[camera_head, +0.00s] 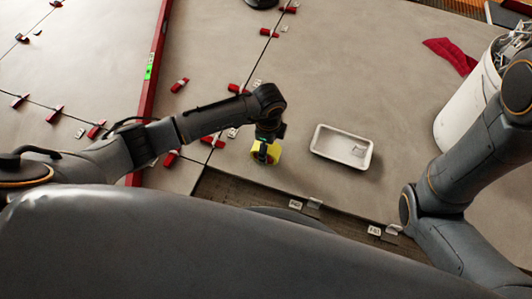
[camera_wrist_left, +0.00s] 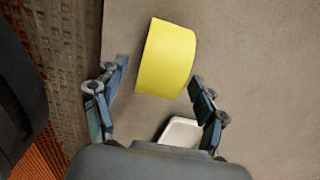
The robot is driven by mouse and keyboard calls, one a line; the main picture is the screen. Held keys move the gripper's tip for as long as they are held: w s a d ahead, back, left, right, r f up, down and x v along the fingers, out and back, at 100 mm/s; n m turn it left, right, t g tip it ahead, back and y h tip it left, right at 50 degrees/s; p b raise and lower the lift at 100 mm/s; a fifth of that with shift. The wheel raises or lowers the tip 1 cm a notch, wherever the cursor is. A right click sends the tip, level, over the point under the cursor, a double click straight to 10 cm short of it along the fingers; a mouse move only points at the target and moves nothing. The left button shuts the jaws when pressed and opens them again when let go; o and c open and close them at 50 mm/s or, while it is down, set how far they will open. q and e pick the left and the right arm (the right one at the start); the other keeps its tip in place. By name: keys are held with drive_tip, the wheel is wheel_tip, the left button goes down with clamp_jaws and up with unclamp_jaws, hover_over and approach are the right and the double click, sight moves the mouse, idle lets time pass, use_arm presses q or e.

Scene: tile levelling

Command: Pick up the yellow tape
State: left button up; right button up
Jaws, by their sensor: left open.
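The yellow tape (camera_head: 271,157) is a roll on the grey tile floor, near the tile edge. In the left wrist view the yellow tape (camera_wrist_left: 166,58) shows its curved outer side, just beyond the fingertips. My left gripper (camera_head: 266,151) is right at the tape in the head view and partly covers it. In the left wrist view my left gripper (camera_wrist_left: 158,75) is open, with one finger on each side of the tape's near end; I cannot tell whether they touch it. My right arm is at the right, but its gripper does not show.
A white tray (camera_head: 318,147) lies just right of the tape. A red level (camera_head: 149,85), several red wedges (camera_head: 180,85) and small clips are at left. A white bucket (camera_head: 455,118) and red cloth (camera_head: 451,54) are at right. Bare floor lies beyond the tray.

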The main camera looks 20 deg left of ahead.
use_arm(q)
drive_tip(key=c, duration=1.1)
drive_tip(key=shift+r, duration=0.1)
